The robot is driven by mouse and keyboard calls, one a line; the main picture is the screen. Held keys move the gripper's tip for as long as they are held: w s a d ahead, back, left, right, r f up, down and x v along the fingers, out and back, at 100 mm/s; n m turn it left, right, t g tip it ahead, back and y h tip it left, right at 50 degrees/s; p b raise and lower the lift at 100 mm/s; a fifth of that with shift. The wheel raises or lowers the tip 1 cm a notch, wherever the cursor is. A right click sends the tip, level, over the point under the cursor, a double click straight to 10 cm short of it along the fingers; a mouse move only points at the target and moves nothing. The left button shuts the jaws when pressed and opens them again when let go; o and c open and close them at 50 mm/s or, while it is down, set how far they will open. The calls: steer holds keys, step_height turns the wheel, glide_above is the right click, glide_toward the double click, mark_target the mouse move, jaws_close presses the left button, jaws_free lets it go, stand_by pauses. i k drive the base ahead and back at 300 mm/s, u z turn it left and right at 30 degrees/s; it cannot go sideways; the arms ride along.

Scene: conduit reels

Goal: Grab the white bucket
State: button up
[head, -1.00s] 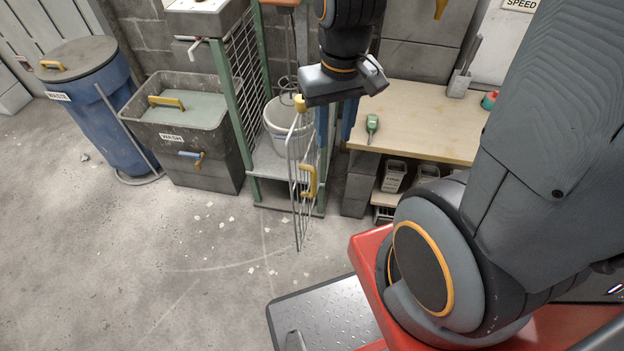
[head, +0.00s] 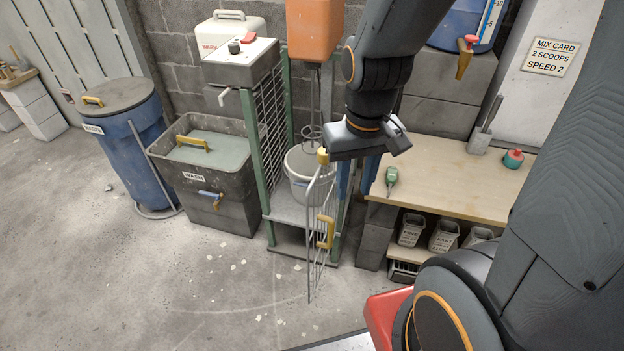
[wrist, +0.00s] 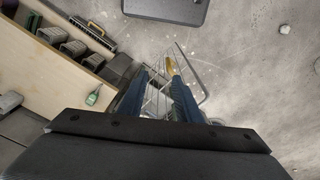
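The white bucket (head: 298,165) stands upright on the shelf of a green-framed mixing stand (head: 272,190), under a whisk. Its right side is partly hidden by the gate and my gripper. A wire gate (head: 316,268) with a yellow handle (head: 325,232) stands swung outward at the front of the stand. My gripper (head: 357,188) points down to the right of the bucket, apart from it. In the wrist view its two blue fingers (wrist: 159,78) are spread with nothing held between them. The gate (wrist: 190,62) shows beyond them; contact cannot be told. The bucket is not visible there.
A wash tub (head: 165,150) and a blue waste barrel (head: 130,150) stand left. Floor in front is clear apart from scraps.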

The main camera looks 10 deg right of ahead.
mark_target(302, 166)
steer(key=k, duration=0.5)
steer(key=u, duration=1.25)
steer(key=i, duration=1.95)
steer(key=z, duration=2.8)
